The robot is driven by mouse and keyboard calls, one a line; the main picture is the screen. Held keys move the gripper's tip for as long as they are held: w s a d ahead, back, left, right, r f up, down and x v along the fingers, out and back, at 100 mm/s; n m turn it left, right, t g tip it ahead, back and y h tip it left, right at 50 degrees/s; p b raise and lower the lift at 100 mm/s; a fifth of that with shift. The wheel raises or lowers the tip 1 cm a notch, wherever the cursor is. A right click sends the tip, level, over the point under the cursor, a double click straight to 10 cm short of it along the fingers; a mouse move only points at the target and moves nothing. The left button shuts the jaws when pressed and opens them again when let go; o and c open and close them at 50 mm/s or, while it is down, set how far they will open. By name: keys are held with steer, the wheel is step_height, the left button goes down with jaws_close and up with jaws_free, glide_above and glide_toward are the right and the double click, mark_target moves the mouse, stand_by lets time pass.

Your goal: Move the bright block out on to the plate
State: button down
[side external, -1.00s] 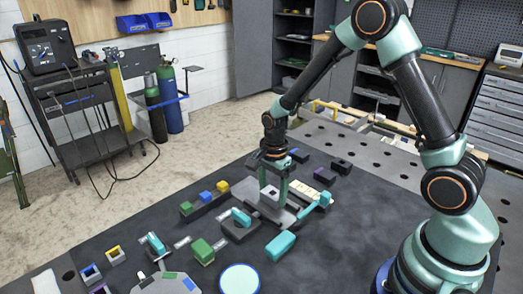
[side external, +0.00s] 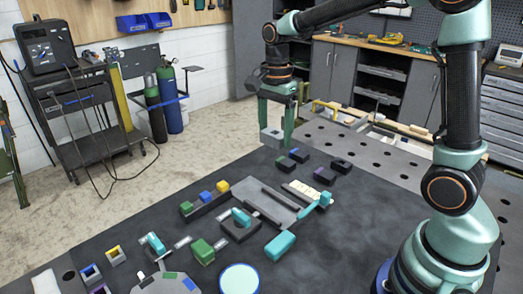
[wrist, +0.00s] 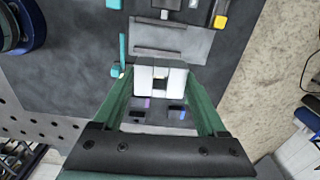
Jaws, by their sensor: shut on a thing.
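My gripper (side external: 273,132) is shut on a grey block with a square hole (side external: 270,139) and holds it up near the table's far edge. The wrist view shows this block (wrist: 160,80) between my green fingers. A flat grey tray (side external: 262,211) with a dark bar lies on the dark table, with no block on it; it also shows in the wrist view (wrist: 160,52). A round pale cyan plate (side external: 240,280) with a blue rim is at the front. A bright cyan block (side external: 281,245) lies between tray and plate. I cannot tell whether it is the task's block.
A rack with green, blue and yellow (side external: 222,186) blocks stands left of the tray. A teal piece in a dark base (side external: 240,222) and a green block (side external: 203,251) are in front. A cream strip (side external: 303,192) is right. Dark holders (side external: 325,176) lie behind. The front right is clear.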

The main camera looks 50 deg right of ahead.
steer(key=n, duration=0.1)
steer(key=s+n, duration=0.1)
steer(key=n, duration=0.2)
steer(key=shift+s+a+f, duration=0.15)
steer(key=shift+s+a, duration=0.1)
steer(key=shift+s, duration=0.05)
steer(key=s+n, duration=0.1)
steer(key=n, duration=0.3)
steer(key=s+f+n, duration=0.1)
steer(key=s+n, duration=0.1)
steer(key=n, duration=0.3)
steer(key=s+a+f+n, duration=0.1)
steer(key=s+n, duration=0.1)
steer(key=n, duration=0.2)
steer(key=r, duration=0.2)
glide_above(313, 235)
step_height(313, 235, down, 20)
steer(key=shift+w+r, duration=0.1)
steer(key=shift+w, duration=0.05)
